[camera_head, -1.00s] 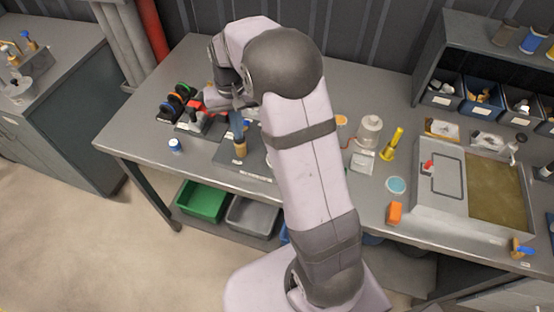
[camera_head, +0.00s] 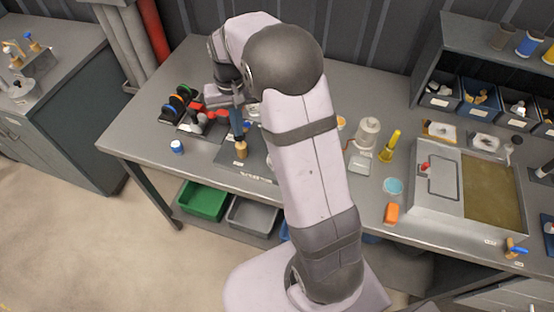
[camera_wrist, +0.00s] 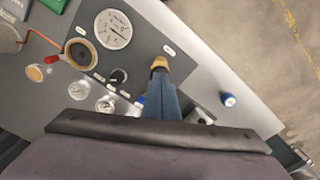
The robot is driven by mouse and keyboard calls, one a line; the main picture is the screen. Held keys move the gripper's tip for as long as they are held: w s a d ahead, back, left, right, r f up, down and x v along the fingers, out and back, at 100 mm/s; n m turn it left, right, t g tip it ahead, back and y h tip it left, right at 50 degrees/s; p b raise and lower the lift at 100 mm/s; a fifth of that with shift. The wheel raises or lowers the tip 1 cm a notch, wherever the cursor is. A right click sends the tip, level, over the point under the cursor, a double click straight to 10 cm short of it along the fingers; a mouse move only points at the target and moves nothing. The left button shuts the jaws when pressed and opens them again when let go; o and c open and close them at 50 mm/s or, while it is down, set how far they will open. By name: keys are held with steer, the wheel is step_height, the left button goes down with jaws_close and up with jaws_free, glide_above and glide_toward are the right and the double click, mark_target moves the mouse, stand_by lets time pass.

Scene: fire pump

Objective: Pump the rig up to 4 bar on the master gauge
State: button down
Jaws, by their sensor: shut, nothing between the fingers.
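My gripper (camera_head: 239,135) is shut, its blue-grey fingers pointing down over the dark panel of the rig (camera_head: 226,157). The tips of the gripper (camera_wrist: 160,76) are at a wooden-coloured handle (camera_wrist: 159,64), seemingly touching it from above. The handle (camera_head: 241,150) also shows in the head view. In the wrist view a large white gauge (camera_wrist: 113,29) lies on the panel, its needle too small to read. Two smaller gauges (camera_wrist: 78,91) and a black knob (camera_wrist: 118,76) lie nearer the fingers. A blue part beside the fingers is mostly hidden. My arm hides part of the rig in the head view.
A round brass-coloured part (camera_wrist: 80,54) with a red piece is on the panel. A blue-and-white bottle (camera_head: 177,146) stands left of the rig. Red and black items (camera_head: 188,108) crowd behind it.

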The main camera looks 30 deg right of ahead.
steer(key=shift+f, duration=0.1)
stand_by(0.3)
steer(key=shift+f+b, duration=0.8)
steer(key=shift+f, duration=0.5)
steer(key=shift+r, duration=0.1)
steer(key=shift+r+p, duration=1.2)
steer(key=shift+r, duration=0.1)
steer(key=shift+f, duration=0.15)
